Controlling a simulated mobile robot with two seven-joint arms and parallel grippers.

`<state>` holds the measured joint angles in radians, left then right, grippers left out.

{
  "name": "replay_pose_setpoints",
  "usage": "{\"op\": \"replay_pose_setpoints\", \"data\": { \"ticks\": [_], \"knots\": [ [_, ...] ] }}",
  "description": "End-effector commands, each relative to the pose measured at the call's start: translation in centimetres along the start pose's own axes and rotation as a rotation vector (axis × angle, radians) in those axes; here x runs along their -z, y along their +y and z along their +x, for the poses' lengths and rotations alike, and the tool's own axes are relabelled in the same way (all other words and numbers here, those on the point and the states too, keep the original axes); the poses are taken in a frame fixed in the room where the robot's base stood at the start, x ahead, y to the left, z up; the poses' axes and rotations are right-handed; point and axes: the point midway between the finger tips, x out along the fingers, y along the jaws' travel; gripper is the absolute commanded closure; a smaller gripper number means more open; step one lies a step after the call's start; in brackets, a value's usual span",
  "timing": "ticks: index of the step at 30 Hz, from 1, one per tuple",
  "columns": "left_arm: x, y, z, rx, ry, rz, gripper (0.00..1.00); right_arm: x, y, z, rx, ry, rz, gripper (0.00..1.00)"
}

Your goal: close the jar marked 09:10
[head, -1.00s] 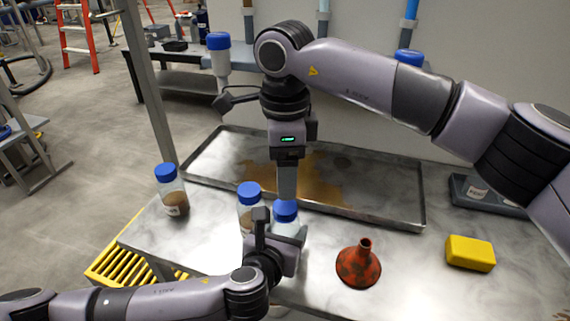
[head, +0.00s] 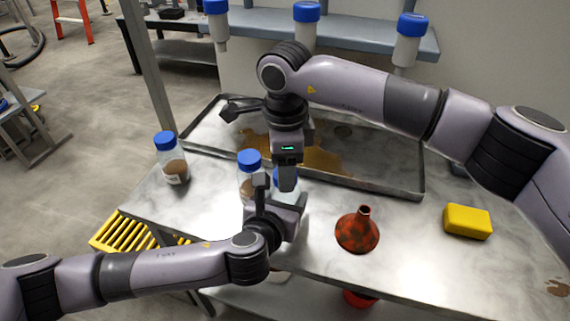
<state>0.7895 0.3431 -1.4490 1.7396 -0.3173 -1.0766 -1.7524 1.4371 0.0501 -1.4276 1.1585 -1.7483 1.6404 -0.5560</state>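Three jars with blue lids stand on the metal table: one at the left (head: 172,165), one in the middle (head: 247,182), and a right one (head: 283,187), largely hidden by my grippers. Their labels are too small to read, so I cannot tell which is marked 09:10. My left gripper (head: 279,203) is low at the right jar, with its fingers at either side of the body; it appears shut on it. My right gripper (head: 287,186) points straight down at the top of this jar. Its fingers cover most of the blue lid, and I cannot tell whether they grip it.
A rusty red funnel (head: 358,231) stands right of the grippers, and a yellow block (head: 467,221) lies further right. A shallow stained metal tray (head: 400,187) lies behind the jars. Blue-capped bottles (head: 408,28) hang at the rear shelf.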

Motion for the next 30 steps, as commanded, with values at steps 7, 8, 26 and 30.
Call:
{"op": "replay_pose_setpoints", "data": {
  "ticks": [7,8,26,30],
  "knots": [
    [0.0,0.0,0.0,-0.001,0.001,0.0,1.0,0.0,0.0,0.0,0.0,0.0,0.003,0.87],
    [0.0,0.0,0.0,-0.001,0.001,0.0,1.0,0.0,0.0,0.0,0.0,0.0,0.008,0.87],
    [0.0,0.0,0.0,-0.001,0.001,0.0,1.0,0.0,0.0,-0.5,0.002,-0.001,0.007,0.21],
    [0.0,0.0,0.0,-0.001,0.001,0.0,1.0,0.0,-0.1,-2.5,0.005,-0.001,0.007,0.21]
  ]
}}
